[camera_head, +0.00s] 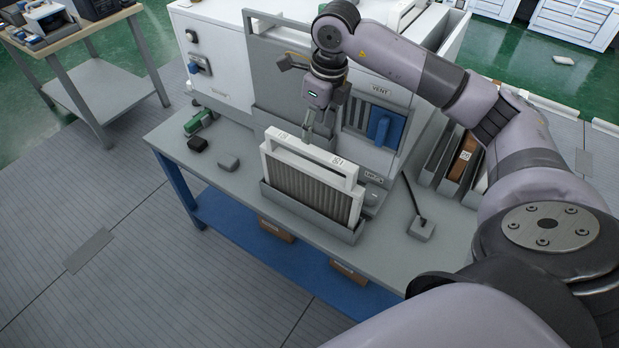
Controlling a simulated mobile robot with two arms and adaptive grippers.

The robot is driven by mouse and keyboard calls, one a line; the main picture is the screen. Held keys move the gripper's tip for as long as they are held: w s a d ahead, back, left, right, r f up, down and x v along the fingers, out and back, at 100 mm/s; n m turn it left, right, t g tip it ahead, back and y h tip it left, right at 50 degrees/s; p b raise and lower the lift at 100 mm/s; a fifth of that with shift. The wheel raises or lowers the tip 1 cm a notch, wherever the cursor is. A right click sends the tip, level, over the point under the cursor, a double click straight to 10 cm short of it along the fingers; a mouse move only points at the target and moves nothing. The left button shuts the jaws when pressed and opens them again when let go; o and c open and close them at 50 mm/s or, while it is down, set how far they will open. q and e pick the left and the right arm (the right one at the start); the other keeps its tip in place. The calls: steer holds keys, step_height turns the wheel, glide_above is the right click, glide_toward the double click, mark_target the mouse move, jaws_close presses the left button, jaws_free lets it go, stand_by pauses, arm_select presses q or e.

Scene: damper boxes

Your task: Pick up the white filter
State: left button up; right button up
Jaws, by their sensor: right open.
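The white filter (307,157) stands upright in a grey holder (308,212) at the front of the workbench. It has a white frame with a raised top bar and grey pleats, and its lower part is hidden by the holder. My right gripper (319,133) points down just above and behind the top bar, near its middle. Its fingers look apart, with nothing visibly held between them. I cannot tell whether a finger touches the bar. My left gripper is out of view.
Behind stands a white and grey cabinet (218,61) with a vent panel and a blue handle (380,127). A green object (197,122) and small dark and grey pieces lie left on the bench (175,137). Grey slots (447,150) with a brown box stand right.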

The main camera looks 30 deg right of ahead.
mark_target(310, 148)
steer(key=f, duration=0.2)
steer(key=f+p, duration=0.1)
steer(key=f, duration=0.1)
steer(key=shift+w+a+f, duration=0.1)
steer(key=shift+w+a, duration=0.05)
steer(key=shift+w, duration=0.15)
steer(key=shift+f, duration=0.25)
steer(key=f+p, duration=0.1)
steer(key=f, duration=0.1)
steer(key=w+f+p, duration=0.1)
steer(key=f, duration=0.1)
steer(key=shift+a+f, duration=0.15)
steer(key=shift+a, duration=0.05)
steer(key=shift+f, duration=0.2)
steer(key=shift+c, duration=0.5)
jaws_close()
steer(key=shift+r, duration=0.1)
